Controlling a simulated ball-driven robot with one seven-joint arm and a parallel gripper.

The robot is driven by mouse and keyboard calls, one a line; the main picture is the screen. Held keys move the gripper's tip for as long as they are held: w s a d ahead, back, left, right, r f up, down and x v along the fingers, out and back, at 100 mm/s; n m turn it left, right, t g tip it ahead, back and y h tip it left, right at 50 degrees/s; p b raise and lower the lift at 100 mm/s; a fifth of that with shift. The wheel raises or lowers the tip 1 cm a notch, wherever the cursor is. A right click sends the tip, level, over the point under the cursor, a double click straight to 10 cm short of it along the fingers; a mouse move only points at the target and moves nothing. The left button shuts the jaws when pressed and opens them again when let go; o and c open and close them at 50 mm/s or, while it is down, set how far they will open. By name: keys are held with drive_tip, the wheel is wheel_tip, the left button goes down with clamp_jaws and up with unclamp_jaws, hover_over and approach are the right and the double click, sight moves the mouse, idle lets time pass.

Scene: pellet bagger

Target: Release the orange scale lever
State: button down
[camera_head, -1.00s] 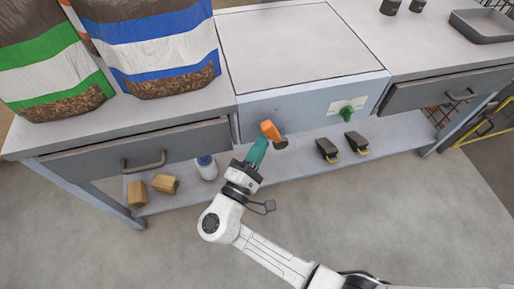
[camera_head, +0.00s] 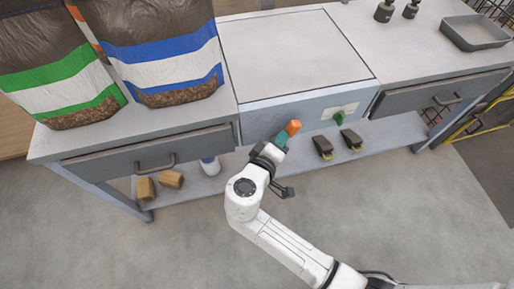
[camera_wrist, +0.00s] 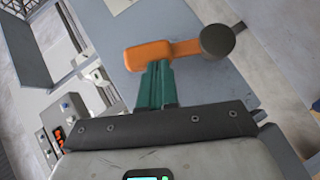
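The orange scale lever (camera_head: 293,127) stands on the front panel of the scale housing (camera_head: 310,112), tilted to the upper right in the head view. In the wrist view the lever (camera_wrist: 160,53) runs left from a dark round pivot (camera_wrist: 217,41). My gripper (camera_head: 280,141) has teal fingers, which sit close together at the lever. In the wrist view the fingers (camera_wrist: 155,66) meet the lever's near edge partway along it. They look shut and pressed against it rather than around it. In the head view my gripper hides the pivot.
A green lever (camera_head: 339,118) sits on a pale plate at the panel's right. A drawer handle (camera_head: 155,164) juts out on the left and another (camera_head: 447,100) on the right. Two dark clips (camera_head: 323,147) and wooden blocks (camera_head: 170,179) lie on the low shelf. The floor in front is clear.

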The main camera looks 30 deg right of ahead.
drive_tip(key=shift+s+d+m+y+p, duration=0.15)
drive_tip(key=shift+d+m+y+p, duration=0.3)
drive_tip(key=shift+d+y, duration=0.1)
drive_tip(key=shift+r, duration=0.1)
idle(0.4)
